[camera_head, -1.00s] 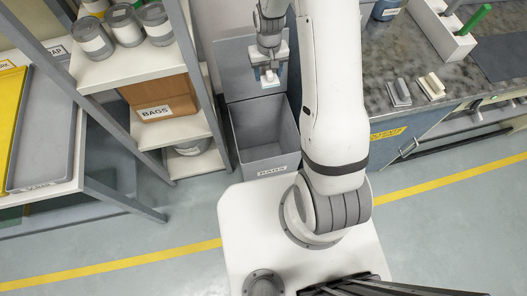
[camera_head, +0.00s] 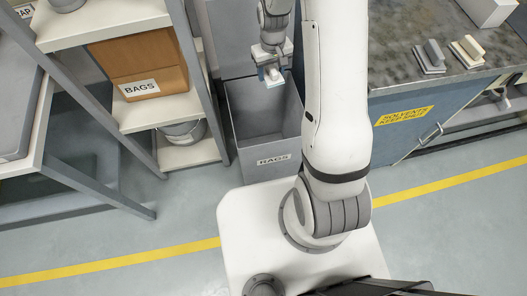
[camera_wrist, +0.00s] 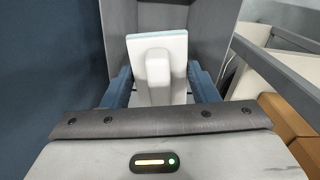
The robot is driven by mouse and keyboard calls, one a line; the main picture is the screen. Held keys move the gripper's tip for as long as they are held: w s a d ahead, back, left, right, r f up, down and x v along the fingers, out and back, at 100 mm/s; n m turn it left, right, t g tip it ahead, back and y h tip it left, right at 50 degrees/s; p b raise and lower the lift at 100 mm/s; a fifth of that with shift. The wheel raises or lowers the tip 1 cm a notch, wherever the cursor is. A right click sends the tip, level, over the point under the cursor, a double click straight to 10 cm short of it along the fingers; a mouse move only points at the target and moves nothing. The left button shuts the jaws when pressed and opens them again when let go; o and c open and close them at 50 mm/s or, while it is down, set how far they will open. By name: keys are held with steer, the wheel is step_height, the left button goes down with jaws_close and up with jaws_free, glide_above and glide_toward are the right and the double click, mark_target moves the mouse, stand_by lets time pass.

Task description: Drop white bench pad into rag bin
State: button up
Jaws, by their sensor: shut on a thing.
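The white bench pad (camera_wrist: 176,49) has a thick white grip and a thin pale blue face. My gripper (camera_wrist: 160,88) is shut on its grip, with a blue finger on each side in the wrist view. In the head view the pad (camera_head: 272,75) hangs below my gripper (camera_head: 269,66), over the back part of the rag bin's opening. The grey rag bin (camera_head: 270,160) is open, has a raised lid behind it and a "RAGS" label in front. The part of the bin floor that I see looks empty.
A shelf unit with a cardboard "BAGS" box (camera_head: 158,88) and a metal can (camera_head: 183,131) stands left of the bin. A blue cabinet (camera_head: 395,135) with a stone counter stands to the right. Two more pads (camera_head: 430,57) (camera_head: 468,49) lie on the counter.

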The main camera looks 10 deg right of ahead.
step_height(320, 180, down, 16)
steer(key=n+b, duration=0.1)
steer(key=b, duration=1.2)
steer(key=shift+b, duration=0.35)
steer(key=shift+s, duration=0.1)
steer(key=o, duration=1.3)
steer(key=shift+r, duration=0.1)
steer(key=shift+r+p, duration=1.05)
steer(key=shift+r, duration=2.8)
